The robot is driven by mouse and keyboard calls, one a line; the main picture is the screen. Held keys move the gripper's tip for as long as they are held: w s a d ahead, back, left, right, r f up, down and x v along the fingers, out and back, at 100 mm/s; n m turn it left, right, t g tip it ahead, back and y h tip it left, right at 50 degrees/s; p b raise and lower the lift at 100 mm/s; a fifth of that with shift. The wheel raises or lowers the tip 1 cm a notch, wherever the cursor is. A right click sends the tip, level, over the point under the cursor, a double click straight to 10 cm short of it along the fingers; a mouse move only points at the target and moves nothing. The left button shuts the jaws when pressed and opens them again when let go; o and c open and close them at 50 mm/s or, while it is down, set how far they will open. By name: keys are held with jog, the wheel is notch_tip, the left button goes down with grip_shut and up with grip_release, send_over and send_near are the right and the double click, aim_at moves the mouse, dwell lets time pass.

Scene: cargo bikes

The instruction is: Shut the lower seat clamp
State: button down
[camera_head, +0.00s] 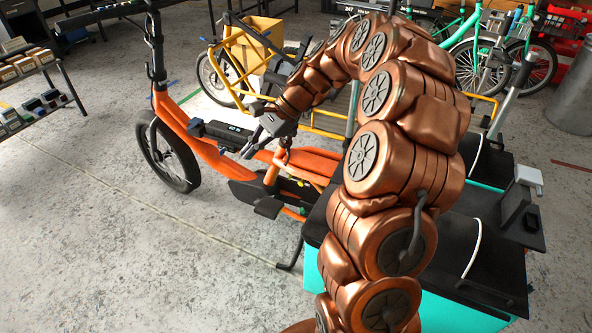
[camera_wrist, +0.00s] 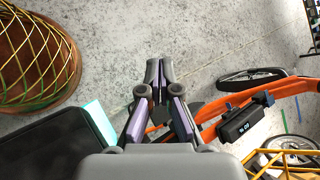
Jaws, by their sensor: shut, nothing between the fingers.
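The orange cargo bike (camera_head: 185,125) stands in the middle left of the head view. Its short orange seat tube (camera_head: 271,174) rises from the frame, with a small dark metallic fitting (camera_head: 284,152) near its top, which may be the seat clamp. I cannot tell the lower clamp's lever or whether it is open. My gripper (camera_head: 249,149) is shut and empty, above the frame and just left of the seat tube. In the wrist view my gripper (camera_wrist: 158,76) points over bare floor, with the orange frame (camera_wrist: 212,112) behind and right of the fingers. The clamp is not discernible there.
A black box (camera_wrist: 40,145) with a teal side lies left of the fingers in the wrist view. A black unit with a display (camera_head: 222,133) sits on the orange frame. A yellow-framed bike (camera_head: 240,70) stands behind. The floor at front left is clear.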

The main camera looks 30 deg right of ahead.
jog(key=w+d+f+m+t+h+b, duration=0.15)
jog(key=d+f+m+t+b, duration=0.35)
jog(key=d+f, duration=0.8)
jog(key=w+d+f+m+t+b, duration=0.1)
jog(key=w+d+f+m+b, duration=0.15)
jog(key=d+f+m, duration=1)
jog(key=w+n, duration=0.1)
jog(key=w, duration=0.1)
jog(key=w+f+n+b, duration=0.1)
jog(key=w+n, duration=0.1)
jog(key=w+a+n, duration=0.1)
jog(key=w, duration=0.2)
jog(key=shift+f+n, duration=0.35)
jog(key=shift+f, duration=0.05)
jog(key=shift+w+a+r+b, duration=0.15)
jog(key=shift+w+a+r, duration=0.1)
jog(key=shift+w+a, duration=0.15)
jog(key=shift+w+a+r+b, duration=0.15)
jog(key=shift+w+a+r, duration=0.1)
jog(key=shift+w, duration=0.2)
jog(key=shift+w+a+r, duration=0.25)
jog(key=shift+w+a, duration=0.25)
jog(key=shift+w, duration=0.05)
jog(key=shift+a+r, duration=0.1)
